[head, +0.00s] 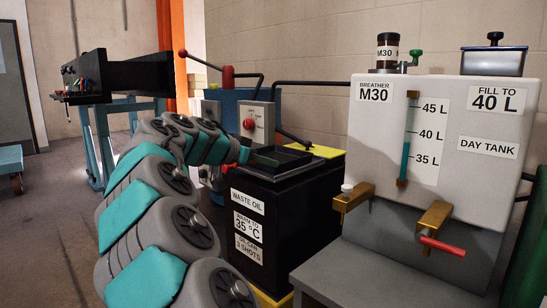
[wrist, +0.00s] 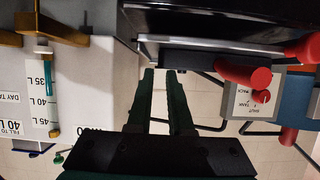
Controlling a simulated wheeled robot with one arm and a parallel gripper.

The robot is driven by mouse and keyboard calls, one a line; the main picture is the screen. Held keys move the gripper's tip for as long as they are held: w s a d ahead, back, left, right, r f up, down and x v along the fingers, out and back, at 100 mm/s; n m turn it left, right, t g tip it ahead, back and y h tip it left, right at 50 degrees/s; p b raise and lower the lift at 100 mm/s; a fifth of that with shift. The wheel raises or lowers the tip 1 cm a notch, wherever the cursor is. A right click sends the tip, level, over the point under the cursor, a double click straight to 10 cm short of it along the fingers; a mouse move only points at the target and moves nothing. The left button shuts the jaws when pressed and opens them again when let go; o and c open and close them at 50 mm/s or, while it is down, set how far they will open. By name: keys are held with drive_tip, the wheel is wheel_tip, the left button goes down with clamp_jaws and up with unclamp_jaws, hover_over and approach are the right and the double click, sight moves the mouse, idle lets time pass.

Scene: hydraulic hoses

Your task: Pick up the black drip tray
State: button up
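The black drip tray (head: 282,157) is a shallow rectangular tray lying flat on top of the black waste oil tank (head: 285,215) in the head view. In the upside-down wrist view, a dark, low slab (wrist: 205,57) that appears to be the tray shows just beyond the fingertips. My gripper (wrist: 160,71) has two dark green fingers, apart with a clear gap and nothing visible between them. In the head view my gripper (head: 258,158) is at the tray's left side, partly overlapping it. I cannot tell whether the fingers touch the tray.
A grey box with a red button (head: 249,124) stands behind the tray, and a yellow plate (head: 327,151) lies behind its right side. The white day tank (head: 455,130) with brass valves stands to the right. Red knobs (wrist: 242,73) are close to the slab in the wrist view.

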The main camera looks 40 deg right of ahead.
sight(288, 162)
drive_tip(key=shift+d+r, duration=0.2)
drive_tip(key=shift+d, duration=0.6)
drive_tip(key=p+x, duration=0.1)
drive_tip(key=x, duration=0.6)
drive_tip(key=shift+d+r, duration=0.15)
drive_tip(key=shift+d, duration=0.05)
drive_tip(key=shift+c, duration=0.3)
clamp_jaws()
